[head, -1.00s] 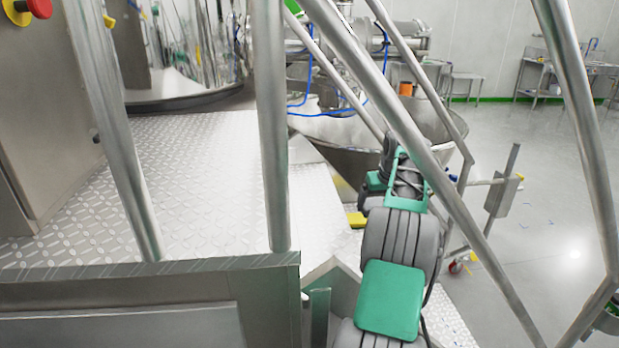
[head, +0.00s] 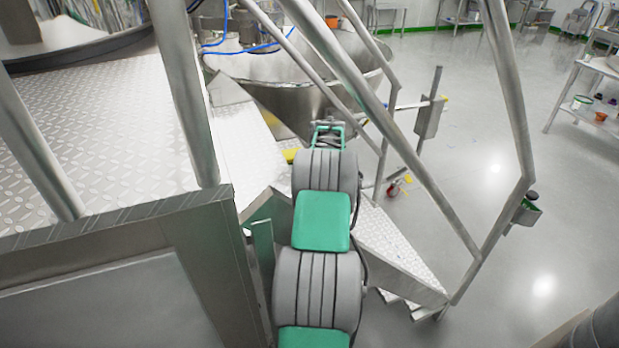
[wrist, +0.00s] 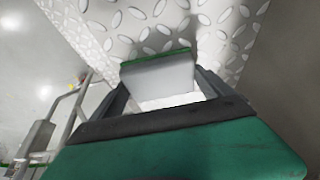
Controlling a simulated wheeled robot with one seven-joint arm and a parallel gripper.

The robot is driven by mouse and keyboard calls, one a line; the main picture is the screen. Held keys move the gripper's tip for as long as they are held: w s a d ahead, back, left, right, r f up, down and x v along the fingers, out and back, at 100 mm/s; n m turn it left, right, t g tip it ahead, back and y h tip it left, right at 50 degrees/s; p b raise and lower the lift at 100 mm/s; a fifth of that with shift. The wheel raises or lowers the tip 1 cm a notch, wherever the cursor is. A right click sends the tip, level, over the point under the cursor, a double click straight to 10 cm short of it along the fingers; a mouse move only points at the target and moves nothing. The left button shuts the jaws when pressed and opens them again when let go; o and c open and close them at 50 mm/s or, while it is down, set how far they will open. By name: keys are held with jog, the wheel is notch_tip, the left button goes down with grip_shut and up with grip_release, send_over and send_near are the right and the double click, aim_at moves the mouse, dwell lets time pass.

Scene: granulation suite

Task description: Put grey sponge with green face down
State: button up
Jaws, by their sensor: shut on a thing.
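The grey sponge (wrist: 158,76) shows in the wrist view as a pale grey block with a thin green face along its upper edge. My gripper (wrist: 161,84) is shut on it, with one dark finger on each side. Patterned metal tread plate lies beyond the sponge in that view; I cannot tell whether they touch. In the head view my arm reaches away past the stairs, and the gripper and sponge are hidden behind my own arm links.
A tread-plate platform (head: 95,125) is at left, with stairs (head: 395,250) going down to the right. Steel handrails (head: 380,120) cross near my arm. A large steel vessel (head: 290,95) stands beyond. A small yellow thing (head: 291,155) is beside my arm. Open floor lies right.

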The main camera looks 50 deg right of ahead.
jog(key=shift+f, duration=0.1)
jog(key=o, duration=0.9)
jog(key=shift+r, duration=0.4)
jog(key=b+v, duration=0.1)
jog(key=v, duration=1)
jog(key=shift+s+a+r, duration=0.15)
jog(key=shift+r, duration=0.1)
